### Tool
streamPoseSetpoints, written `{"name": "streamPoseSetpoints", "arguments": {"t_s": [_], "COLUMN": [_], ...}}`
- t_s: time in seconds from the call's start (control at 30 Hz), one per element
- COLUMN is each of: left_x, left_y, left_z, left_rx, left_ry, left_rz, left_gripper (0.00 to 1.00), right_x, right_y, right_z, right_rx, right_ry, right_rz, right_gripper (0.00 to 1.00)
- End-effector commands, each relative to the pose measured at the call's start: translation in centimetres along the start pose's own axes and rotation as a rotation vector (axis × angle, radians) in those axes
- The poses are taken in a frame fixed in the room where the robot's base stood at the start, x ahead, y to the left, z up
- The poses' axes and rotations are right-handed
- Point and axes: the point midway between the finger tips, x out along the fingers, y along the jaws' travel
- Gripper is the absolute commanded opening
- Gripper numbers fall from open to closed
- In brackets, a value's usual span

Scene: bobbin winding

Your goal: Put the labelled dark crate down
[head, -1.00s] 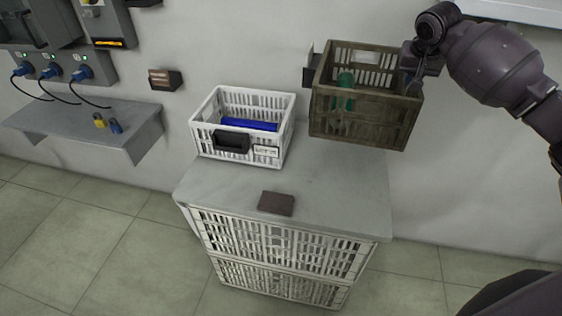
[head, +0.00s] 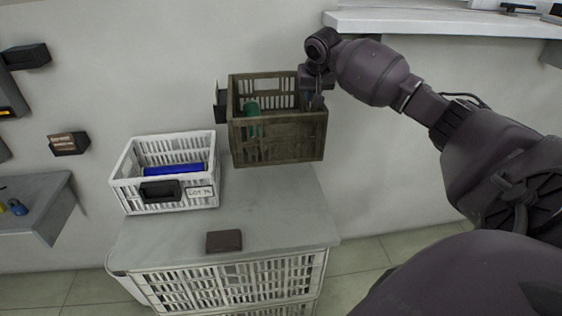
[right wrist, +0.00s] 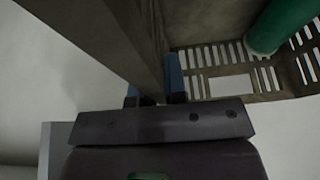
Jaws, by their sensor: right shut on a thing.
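The dark brown slatted crate (head: 280,140) hangs upright at the back right of the grey-topped stand (head: 265,205), apparently just above it, its right side reaching past the top's edge. A green cylinder (head: 252,122) is inside. A dark plate (head: 221,104) sits at its left side; no writing on it is readable. My right gripper (head: 314,100) is shut on the crate's right rim. In the right wrist view the blue-padded fingers (right wrist: 155,88) straddle the crate wall (right wrist: 125,45), and the green cylinder (right wrist: 270,28) shows inside. My left gripper is out of view.
A white crate (head: 130,190) with blue contents and a lot tag stands on the stand's left. A dark brown block (head: 224,241) lies near the front edge. The top's right part is clear. A wall shelf (head: 420,22) is above right.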

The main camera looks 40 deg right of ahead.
Motion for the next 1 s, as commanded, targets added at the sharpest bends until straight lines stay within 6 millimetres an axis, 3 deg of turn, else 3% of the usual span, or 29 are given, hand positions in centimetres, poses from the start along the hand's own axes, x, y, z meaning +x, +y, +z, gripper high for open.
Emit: {"name": "streamPoseSetpoints", "arguments": {"t_s": [0.6,1.0], "left_x": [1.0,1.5], "left_y": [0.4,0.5], "left_z": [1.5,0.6], "left_rx": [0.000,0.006], "left_ry": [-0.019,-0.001], "left_rz": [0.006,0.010], "left_gripper": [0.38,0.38], "right_x": [10.6,12.9], "right_y": [0.0,0.0], "right_z": [4.4,5.3], "right_rx": [0.001,0.002], "right_ry": [-0.001,0.002], "right_rz": [0.000,-0.003], "right_gripper": [0.00,0.00]}}
